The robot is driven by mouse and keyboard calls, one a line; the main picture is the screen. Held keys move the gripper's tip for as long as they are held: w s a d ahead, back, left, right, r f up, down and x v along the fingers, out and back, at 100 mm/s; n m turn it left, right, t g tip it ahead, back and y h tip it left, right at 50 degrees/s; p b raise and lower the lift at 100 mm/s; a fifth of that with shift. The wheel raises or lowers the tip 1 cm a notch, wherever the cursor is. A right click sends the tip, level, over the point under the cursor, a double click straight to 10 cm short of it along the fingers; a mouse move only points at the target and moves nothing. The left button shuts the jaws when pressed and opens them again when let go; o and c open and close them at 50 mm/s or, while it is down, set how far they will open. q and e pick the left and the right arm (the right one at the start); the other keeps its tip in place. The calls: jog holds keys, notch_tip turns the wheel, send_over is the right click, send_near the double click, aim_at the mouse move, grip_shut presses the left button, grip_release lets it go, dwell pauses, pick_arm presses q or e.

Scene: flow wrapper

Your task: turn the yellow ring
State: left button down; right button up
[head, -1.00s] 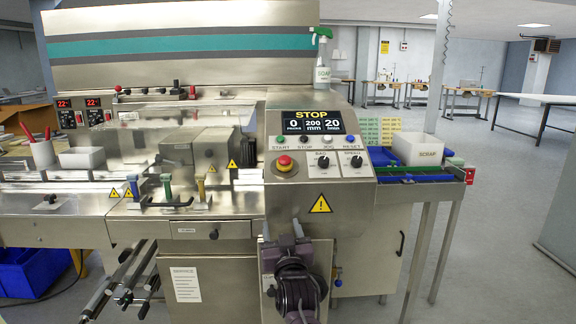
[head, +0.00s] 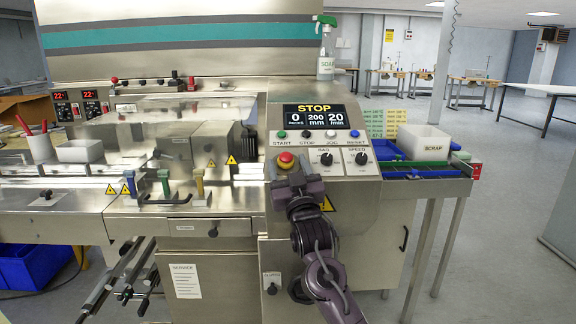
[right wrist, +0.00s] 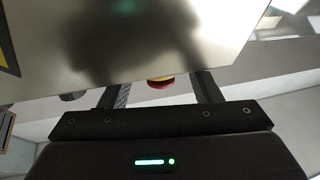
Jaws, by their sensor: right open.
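The yellow ring (head: 277,162) sits around the base of the red stop button (head: 286,157) on the sloped control panel. My right gripper (head: 288,175) is just below and in front of the button, and it hides the lower part of the ring. In the right wrist view the gripper (right wrist: 162,90) is open, with one finger on each side of the red button (right wrist: 160,85). A thin strip of the yellow ring (right wrist: 160,78) shows there. I cannot tell whether the fingers touch it. My left gripper is not in view.
The STOP display (head: 316,116) and a row of small push buttons are above the ring. The BAG knob (head: 327,159) and SPEED knob (head: 362,159) are close on its right. A white scrap bin (head: 423,143) stands on the right shelf. Bare panel lies left of the ring.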

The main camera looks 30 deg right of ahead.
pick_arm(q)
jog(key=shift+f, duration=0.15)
pick_arm(e)
jog(key=shift+w, duration=0.1)
